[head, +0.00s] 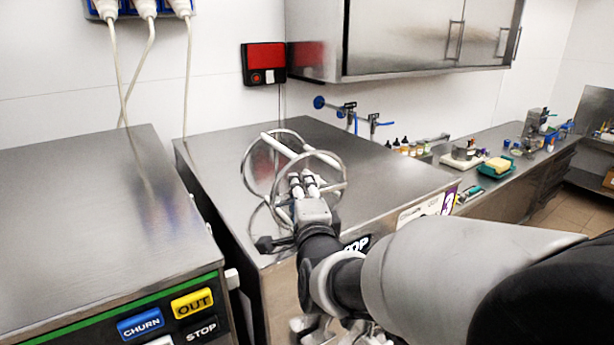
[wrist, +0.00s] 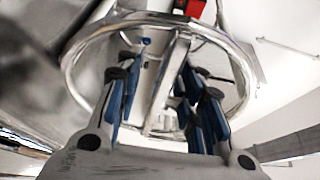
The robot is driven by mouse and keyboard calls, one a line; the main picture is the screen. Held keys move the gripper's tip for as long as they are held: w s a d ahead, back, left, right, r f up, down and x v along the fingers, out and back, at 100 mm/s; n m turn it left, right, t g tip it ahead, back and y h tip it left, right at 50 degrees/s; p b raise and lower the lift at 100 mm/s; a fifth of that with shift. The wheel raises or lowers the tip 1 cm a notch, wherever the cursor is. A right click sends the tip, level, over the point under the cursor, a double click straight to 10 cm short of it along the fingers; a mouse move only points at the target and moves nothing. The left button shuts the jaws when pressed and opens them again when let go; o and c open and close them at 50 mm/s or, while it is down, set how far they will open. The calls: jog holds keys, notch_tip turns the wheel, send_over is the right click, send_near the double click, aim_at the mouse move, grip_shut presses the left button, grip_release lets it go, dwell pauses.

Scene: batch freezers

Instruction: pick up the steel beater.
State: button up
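The steel beater (head: 250,165) is a shiny frame of round hoops with a straight bar. It is at the steel freezer top (head: 215,150) in the middle of the head view. My gripper (head: 304,180) is at its near side, partly covering it. In the wrist view the beater's hoop (wrist: 240,85) surrounds my gripper's fingers (wrist: 163,105), and its straight bar (wrist: 168,75) runs between them. Gaps show on both sides of the bar, so the fingers are open and not closed on it. The beater's lower contact is partly hidden by my gripper.
Another freezer (head: 90,220) with CHURN, OUT and STOP buttons stands at the left, its top clear. A steel wall cupboard (head: 420,35) hangs at the back right. A counter (head: 520,165) with small bottles, a scale and a green tray lies at the right.

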jog(key=shift+s, duration=0.1)
grip_shut()
dwell(0.3)
jog(key=shift+r, duration=0.1)
